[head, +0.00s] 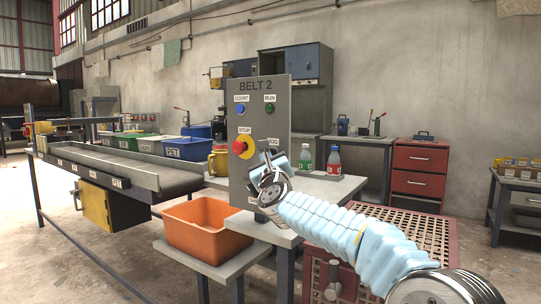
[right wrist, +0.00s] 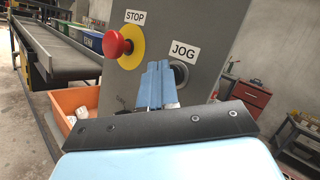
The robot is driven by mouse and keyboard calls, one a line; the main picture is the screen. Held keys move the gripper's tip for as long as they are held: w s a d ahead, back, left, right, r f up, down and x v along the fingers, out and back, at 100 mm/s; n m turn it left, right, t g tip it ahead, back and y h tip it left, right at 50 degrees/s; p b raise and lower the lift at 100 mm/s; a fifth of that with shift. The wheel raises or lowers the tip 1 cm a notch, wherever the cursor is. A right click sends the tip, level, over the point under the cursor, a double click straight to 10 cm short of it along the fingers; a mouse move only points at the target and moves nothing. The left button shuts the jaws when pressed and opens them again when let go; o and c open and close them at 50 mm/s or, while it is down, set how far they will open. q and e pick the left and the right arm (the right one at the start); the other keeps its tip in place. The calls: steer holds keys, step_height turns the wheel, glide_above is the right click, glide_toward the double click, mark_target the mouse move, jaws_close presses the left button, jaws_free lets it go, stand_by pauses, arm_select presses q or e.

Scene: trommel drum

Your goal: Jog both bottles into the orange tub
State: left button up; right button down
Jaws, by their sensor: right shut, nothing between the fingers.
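The grey BELT 2 panel (head: 259,105) carries a JOG button, hidden behind my right gripper (head: 268,170) in the head view. In the right wrist view my shut blue fingers (right wrist: 155,85) point at the panel, just left of and overlapping the dark round JOG button (right wrist: 181,73); I cannot tell whether they touch. The orange tub (head: 208,228) stands below the belt's end, and shows in the wrist view (right wrist: 74,101) with small white things inside, unclear what. Two bottles, one green-labelled (head: 306,161) and one red-labelled (head: 333,162), stand upright on the table behind the panel. My left gripper is out of view.
The belt (head: 140,172) runs from the left towards the panel, with green and blue bins (head: 188,148) behind it. The red-and-yellow STOP knob (head: 241,147) is close to my right gripper.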

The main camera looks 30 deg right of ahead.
steer(key=shift+s+a, duration=0.25)
steer(key=shift+a, duration=0.25)
steer(key=shift+s+a, duration=0.3)
steer(key=shift+a, duration=0.5)
steer(key=shift+s+a, duration=0.35)
steer(key=shift+a, duration=0.4)
steer(key=shift+s+a, duration=0.3)
steer(key=shift+a, duration=0.5)
